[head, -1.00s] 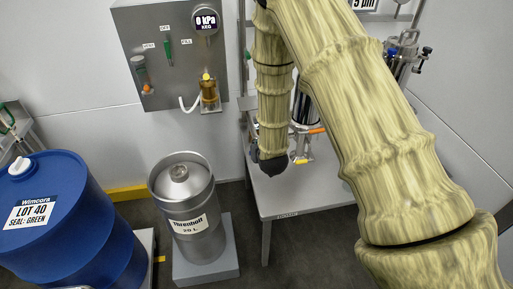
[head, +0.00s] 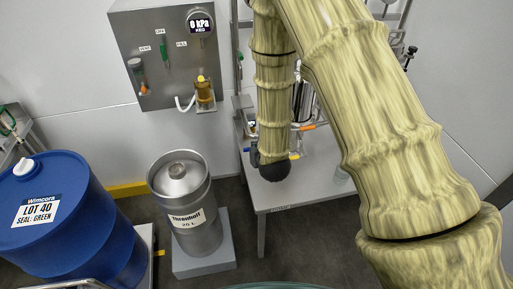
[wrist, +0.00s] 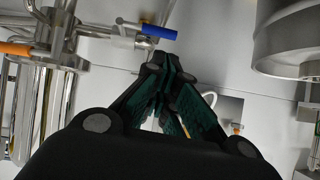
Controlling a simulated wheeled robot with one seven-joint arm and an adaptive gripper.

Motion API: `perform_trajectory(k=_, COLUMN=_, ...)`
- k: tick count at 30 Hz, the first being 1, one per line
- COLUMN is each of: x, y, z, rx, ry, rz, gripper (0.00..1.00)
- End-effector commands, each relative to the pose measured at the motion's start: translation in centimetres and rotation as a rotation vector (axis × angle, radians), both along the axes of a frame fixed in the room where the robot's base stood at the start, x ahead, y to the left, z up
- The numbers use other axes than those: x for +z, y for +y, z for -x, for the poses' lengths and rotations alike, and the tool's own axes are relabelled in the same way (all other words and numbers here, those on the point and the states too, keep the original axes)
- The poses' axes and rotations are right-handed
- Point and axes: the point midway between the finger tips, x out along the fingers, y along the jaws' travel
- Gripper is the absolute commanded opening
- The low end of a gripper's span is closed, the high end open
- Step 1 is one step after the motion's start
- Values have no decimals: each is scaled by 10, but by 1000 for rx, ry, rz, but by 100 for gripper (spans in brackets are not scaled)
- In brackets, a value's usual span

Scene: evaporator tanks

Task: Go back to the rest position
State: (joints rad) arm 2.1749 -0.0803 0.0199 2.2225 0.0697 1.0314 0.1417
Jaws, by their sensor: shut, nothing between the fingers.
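My gripper (wrist: 170,68) shows in the wrist view with its dark green-padded fingers drawn together at the tips. Nothing is held between them. In the head view my arm, with a bamboo-like finish, hangs down over the grey table (head: 330,192), and its dark end is above the table's left part. The fingers cannot be made out in the head view.
Steel pipework with a blue handle (wrist: 148,30) and an orange handle (wrist: 15,48) is close by in the wrist view. A steel keg (head: 188,205), a blue drum (head: 60,225) and a gauge panel (head: 165,60) stand left. My arm hides much of the equipment behind it.

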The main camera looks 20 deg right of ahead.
Motion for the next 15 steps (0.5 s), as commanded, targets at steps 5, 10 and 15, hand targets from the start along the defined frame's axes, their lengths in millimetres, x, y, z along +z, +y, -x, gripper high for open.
perform_trajectory(k=5, x=0, y=2, z=0, rx=2, ry=0, rz=0, gripper=0)
perform_trajectory(k=10, x=0, y=1, z=0, rx=2, ry=0, rz=0, gripper=0)
perform_trajectory(k=15, x=-3, y=0, z=2, rx=0, ry=7, rz=1, gripper=0)
